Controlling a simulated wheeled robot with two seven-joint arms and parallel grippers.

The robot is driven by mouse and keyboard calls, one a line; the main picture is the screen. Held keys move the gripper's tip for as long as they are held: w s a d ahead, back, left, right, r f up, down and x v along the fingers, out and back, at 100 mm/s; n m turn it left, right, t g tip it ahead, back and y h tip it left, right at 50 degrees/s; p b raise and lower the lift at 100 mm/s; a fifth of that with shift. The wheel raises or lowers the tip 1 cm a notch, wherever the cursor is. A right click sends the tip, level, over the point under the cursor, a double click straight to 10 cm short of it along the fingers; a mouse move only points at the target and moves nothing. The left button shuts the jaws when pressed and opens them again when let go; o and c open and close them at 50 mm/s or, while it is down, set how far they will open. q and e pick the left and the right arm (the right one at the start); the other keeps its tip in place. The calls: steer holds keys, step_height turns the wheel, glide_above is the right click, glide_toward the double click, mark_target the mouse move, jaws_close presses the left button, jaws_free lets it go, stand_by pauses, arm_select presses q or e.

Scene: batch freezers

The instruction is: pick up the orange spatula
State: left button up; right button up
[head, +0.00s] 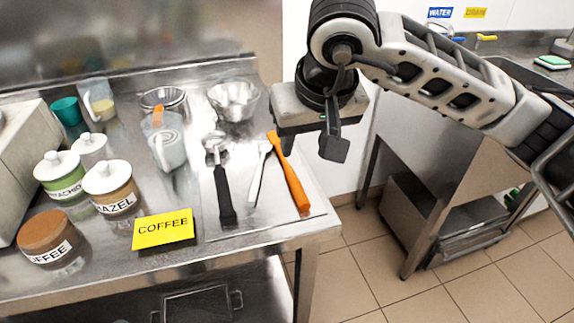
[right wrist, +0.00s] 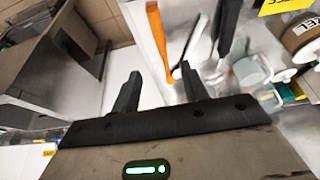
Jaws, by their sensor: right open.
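The orange spatula (head: 287,172) lies on a light tray at the right end of the steel table, its head toward the back and its handle toward the front edge. My left gripper is not in view.
Left of the spatula lie a white spatula (head: 259,172) and a black-handled scoop (head: 223,180). A sink counter (head: 440,140) is at the right.

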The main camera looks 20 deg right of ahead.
mark_target(294, 180)
steer(key=p+x, duration=0.1)
steer(key=x, duration=1.2)
steer(key=shift+a+p, duration=0.1)
steer(key=shift+p, duration=0.25)
steer(key=shift+f+b, duration=0.1)
steer(key=shift+b, duration=0.3)
jaws_close()
